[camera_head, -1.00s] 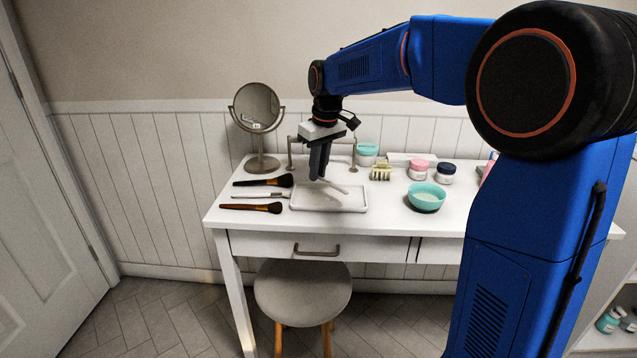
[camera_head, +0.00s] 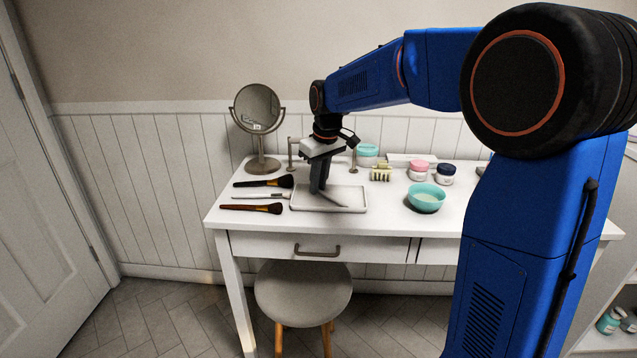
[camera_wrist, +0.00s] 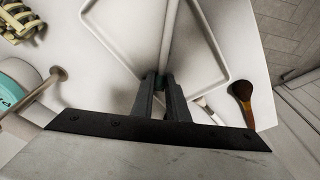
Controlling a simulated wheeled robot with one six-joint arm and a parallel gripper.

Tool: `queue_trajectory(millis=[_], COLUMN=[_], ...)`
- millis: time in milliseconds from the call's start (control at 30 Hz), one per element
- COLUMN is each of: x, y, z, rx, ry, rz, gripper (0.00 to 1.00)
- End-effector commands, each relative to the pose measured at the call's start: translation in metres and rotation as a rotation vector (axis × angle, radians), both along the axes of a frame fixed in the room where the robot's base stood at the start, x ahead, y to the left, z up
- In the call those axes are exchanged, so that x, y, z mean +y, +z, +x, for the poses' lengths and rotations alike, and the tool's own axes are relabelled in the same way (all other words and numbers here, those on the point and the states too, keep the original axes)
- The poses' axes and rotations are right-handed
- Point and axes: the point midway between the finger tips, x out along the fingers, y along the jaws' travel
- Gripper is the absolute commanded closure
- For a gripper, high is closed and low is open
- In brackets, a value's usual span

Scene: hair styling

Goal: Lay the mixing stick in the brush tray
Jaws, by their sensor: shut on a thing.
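The mixing stick (camera_head: 334,200) is pale and thin, and it slants from my fingertips towards the front right of the brush tray. I cannot tell whether the stick touches the tray floor.
Two dark brushes (camera_head: 262,182) (camera_head: 258,208) and a slim white-headed brush (camera_head: 262,195) lie left of the tray. A round mirror (camera_head: 257,108) stands behind them. A teal bowl (camera_head: 426,197), jars (camera_head: 418,171) and a hair clip (camera_head: 381,173) are to the right.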

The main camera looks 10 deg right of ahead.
Motion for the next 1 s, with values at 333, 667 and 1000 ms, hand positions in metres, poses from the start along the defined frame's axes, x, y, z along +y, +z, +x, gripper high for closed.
queue_trajectory(millis=[333, 667, 1000], x=[0.000, -0.002, -0.007], y=[-0.015, 0.023, 0.091], z=[-0.003, -0.006, -0.015], rx=[0.022, 0.017, 0.010], ry=[0.000, 0.000, 0.000], rz=[-0.003, -0.003, -0.002], gripper=[0.79, 0.79, 0.79])
